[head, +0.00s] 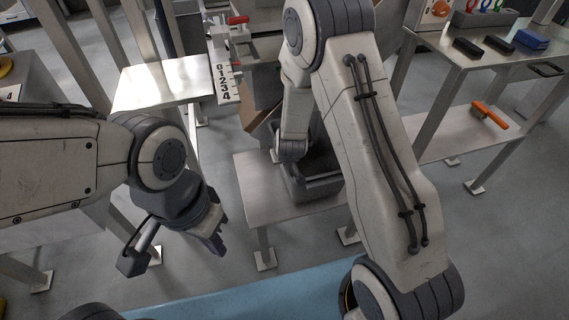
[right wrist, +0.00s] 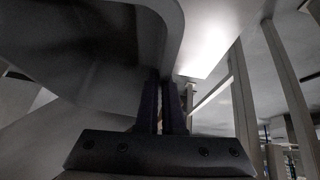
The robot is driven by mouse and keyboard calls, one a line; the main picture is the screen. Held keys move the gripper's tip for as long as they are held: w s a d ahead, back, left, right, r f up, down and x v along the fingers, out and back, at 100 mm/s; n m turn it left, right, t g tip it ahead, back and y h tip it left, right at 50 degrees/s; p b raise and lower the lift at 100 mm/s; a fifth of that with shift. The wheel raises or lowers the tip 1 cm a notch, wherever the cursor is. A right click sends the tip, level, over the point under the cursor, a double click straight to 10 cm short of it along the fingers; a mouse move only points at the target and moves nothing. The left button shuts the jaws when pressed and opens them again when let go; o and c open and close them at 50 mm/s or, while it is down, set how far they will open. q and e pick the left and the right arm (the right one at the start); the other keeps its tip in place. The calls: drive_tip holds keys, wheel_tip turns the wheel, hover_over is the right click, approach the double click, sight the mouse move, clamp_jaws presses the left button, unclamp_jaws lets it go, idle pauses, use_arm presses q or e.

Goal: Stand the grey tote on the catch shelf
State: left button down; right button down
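The grey tote (head: 313,184) is at the right part of a low metal shelf (head: 258,186), in the middle of the head view, partly hidden behind my right arm. It looks upright on or just over the shelf top; I cannot tell if its base touches. In the right wrist view, the tote's curved grey wall (right wrist: 172,22) fills the upper left, and my right gripper (right wrist: 162,100) has its fingers close together at its rim, seemingly shut on it. In the head view its fingertips are hidden. My left gripper (head: 217,232) hangs empty at left, its fingertips apart.
A bright metal table (head: 165,82) stands behind left, and a number scale (head: 223,82) stands behind the shelf. A right bench holds a blue box (head: 530,39); an orange-handled brush (head: 490,115) lies on its lower shelf. A blue floor mat (head: 240,292) lies in front.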

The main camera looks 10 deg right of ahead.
drive_tip(key=shift+f, duration=0.75)
drive_tip(key=c, duration=1)
unclamp_jaws()
drive_tip(key=shift+c, duration=0.2)
